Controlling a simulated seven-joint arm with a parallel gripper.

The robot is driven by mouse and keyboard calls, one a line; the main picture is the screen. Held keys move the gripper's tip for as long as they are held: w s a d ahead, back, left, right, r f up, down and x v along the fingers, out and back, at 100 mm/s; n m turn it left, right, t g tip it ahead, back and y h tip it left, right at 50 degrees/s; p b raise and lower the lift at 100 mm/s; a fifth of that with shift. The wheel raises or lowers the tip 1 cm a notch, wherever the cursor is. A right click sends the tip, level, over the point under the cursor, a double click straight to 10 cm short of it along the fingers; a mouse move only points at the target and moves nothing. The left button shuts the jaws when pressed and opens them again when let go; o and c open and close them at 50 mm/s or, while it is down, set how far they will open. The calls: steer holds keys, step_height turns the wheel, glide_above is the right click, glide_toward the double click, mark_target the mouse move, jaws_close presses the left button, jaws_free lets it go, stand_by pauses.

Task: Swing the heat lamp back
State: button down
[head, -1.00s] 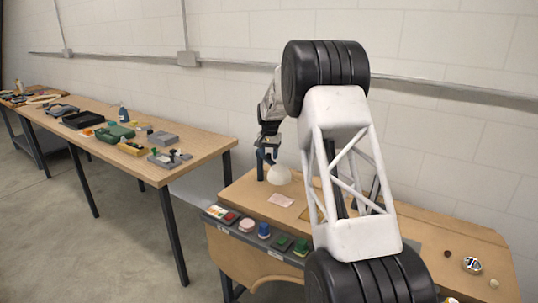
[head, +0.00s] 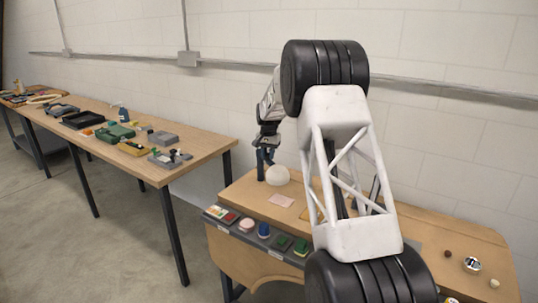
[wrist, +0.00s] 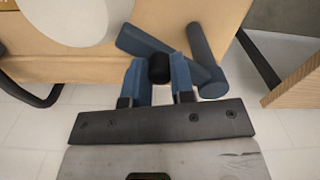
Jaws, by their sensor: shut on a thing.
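The heat lamp has a white dome shade (head: 277,175) at the far left end of the near bench. Its dark blue-grey post (head: 261,172) stands just left of the shade. In the wrist view the shade (wrist: 65,18) is at the upper left, and the post (wrist: 203,45) and a slanted arm (wrist: 143,42) are at the upper middle. My gripper (wrist: 158,75) has its blue fingers closed on a black knob (wrist: 159,68) by the lamp arm. In the head view my gripper (head: 266,156) is above the post, small and partly merged with it.
A pink card (head: 281,200) lies in front of the shade. A grey strip along the bench front holds several coloured pads (head: 264,229). Small round items (head: 471,265) lie at the right end. A long side table (head: 205,140) with tools stands at left, across a gap.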

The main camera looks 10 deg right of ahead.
steer(key=w+a+m, duration=0.7)
steer(key=a+m, duration=0.3)
steer(key=m, duration=1)
steer(key=shift+w+a, duration=0.3)
steer(key=shift+r, duration=0.1)
steer(key=c, duration=1)
jaws_free()
steer(key=shift+o, duration=0.2)
step_height(320, 180, up, 8)
